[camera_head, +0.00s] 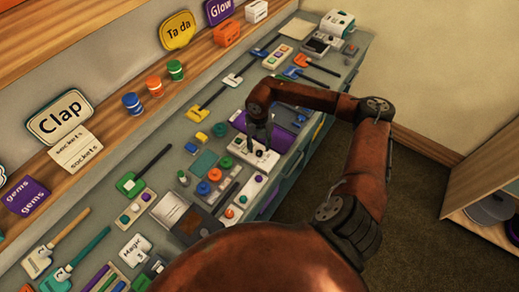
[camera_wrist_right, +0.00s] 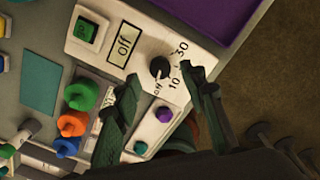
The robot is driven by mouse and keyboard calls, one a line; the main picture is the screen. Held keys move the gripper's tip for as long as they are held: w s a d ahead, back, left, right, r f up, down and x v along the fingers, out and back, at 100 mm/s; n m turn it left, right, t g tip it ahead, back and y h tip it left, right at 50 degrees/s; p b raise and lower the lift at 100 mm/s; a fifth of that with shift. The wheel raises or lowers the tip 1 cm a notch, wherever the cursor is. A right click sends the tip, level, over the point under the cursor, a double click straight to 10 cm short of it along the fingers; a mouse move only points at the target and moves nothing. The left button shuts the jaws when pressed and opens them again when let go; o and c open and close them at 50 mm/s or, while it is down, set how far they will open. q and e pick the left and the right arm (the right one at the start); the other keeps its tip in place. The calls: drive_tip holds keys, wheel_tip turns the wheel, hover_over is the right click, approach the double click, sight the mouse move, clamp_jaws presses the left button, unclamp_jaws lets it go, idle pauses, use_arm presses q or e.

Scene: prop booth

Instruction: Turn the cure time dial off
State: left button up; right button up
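The cure time dial is a small black knob (camera_wrist_right: 160,67) on a white panel (camera_wrist_right: 146,45) in the right wrist view. Small marks "Off", "10" and "30" are printed around the knob. I cannot tell clearly which mark it points at. Contact with the knob is not visible. In the head view the right gripper (camera_head: 260,142) points down over the panel (camera_head: 238,149). My left gripper is not in view.
Orange, green and blue knobs (camera_wrist_right: 74,122) stand beside the panel in the wrist view, near a white strip with purple and green buttons (camera_wrist_right: 165,113). Brushes, boxes and signs crowd the bench; floor (camera_head: 420,190) is open at right.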

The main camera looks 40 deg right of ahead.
sight(259, 152)
wheel_tip(259, 152, up, 9)
drive_tip(key=shift+f, duration=0.15)
idle(0.6)
